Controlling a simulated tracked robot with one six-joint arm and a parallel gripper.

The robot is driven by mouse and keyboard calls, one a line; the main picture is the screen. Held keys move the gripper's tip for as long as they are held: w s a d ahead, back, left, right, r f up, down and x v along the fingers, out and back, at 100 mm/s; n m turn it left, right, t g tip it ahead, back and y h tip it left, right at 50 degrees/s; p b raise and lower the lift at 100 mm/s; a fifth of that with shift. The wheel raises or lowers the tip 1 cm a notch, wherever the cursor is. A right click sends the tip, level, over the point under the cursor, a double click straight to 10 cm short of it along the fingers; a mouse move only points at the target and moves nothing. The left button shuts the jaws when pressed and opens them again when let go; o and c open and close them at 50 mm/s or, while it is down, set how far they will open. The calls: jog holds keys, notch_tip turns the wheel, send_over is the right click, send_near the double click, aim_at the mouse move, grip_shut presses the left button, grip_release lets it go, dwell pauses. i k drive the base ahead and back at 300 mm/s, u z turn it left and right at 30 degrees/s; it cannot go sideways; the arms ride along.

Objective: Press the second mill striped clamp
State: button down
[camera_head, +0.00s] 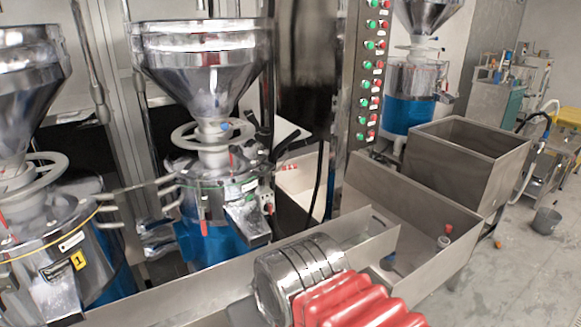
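The middle mill (215,190) has a wide steel hopper (205,75) above a pale handwheel (213,134) and a blue lower part. It stands to the right of a mill with a yellow tag reading 1 (78,260), so it appears to be the second mill. Silver clamp-like fittings (158,240) stick out from its left side. A small red-and-white fitting (268,205) sits on its right side. I cannot make out which part is the striped clamp. My gripper's fingers do not show in this view.
A steel trough (350,232) runs in front of the mills, with a deeper steel bin (470,150) at right. A red-and-green button panel (372,75) stands behind it. Another mill (405,95) is farther back. Open floor (530,270) lies at right, with a grey bucket (546,221).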

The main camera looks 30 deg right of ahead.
aim_at(288, 167)
jog(key=i, duration=0.95)
